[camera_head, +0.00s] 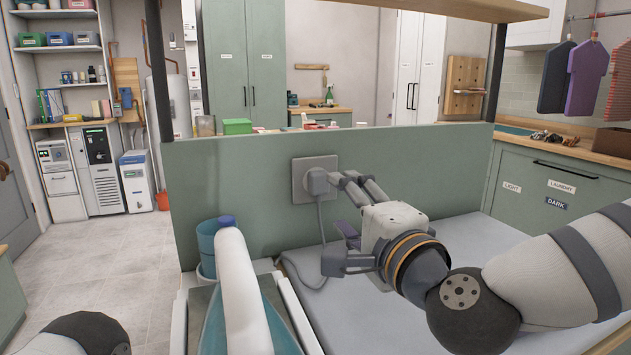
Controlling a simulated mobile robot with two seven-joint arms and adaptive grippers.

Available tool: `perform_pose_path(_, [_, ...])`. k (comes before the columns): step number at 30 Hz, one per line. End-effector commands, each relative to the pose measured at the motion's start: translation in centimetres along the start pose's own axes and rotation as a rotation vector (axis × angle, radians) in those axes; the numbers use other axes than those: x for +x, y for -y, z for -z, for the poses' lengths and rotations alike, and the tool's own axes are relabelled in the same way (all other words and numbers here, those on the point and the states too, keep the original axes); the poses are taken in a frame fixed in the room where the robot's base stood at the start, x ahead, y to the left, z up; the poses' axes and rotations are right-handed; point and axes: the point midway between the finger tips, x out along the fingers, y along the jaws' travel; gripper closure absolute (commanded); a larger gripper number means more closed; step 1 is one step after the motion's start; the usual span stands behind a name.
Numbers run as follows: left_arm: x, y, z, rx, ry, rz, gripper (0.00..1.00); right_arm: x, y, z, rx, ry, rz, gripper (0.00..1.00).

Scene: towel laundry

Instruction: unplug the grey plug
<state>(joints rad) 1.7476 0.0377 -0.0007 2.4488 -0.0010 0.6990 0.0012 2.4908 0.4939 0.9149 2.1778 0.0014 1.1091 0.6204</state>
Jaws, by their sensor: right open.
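The grey plug (318,182) sits in a square grey wall socket (299,186) on the green panel. Its grey cord (321,225) hangs down and curves along the light surface below. My right gripper (338,221) is open in front of the panel, to the right of the plug and cord. Its upper finger reaches close beside the plug; I cannot tell whether it touches. Its lower finger is well below, near the cord. My left gripper is out of view; only part of my left arm shows at the lower left.
A white and teal appliance resembling an iron (240,290) stands in the left foreground, with a teal container (207,238) behind it. The green panel (230,175) closes off the back. The pale worktop (455,237) is clear at right.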

Motion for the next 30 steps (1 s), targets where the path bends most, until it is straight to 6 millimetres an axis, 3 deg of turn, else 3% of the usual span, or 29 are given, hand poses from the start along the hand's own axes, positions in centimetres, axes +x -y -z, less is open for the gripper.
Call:
perform_pose_path(5, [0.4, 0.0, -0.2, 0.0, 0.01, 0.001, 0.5, 0.6, -0.3, 0.0, 0.001, 0.0, -0.003, 0.47])
perform_pose_path(15, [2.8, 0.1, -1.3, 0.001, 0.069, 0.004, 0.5, 5.5, -0.6, 0.0, 0.002, -0.001, -0.004, 0.47])
perform_pose_path(21, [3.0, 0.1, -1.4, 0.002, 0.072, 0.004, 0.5, 7.9, -0.1, 0.0, 0.0, -0.001, -0.001, 0.47])
perform_pose_path(30, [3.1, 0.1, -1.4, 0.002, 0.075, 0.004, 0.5, 9.1, 0.0, 0.0, 0.0, 0.0, 0.0, 0.47])
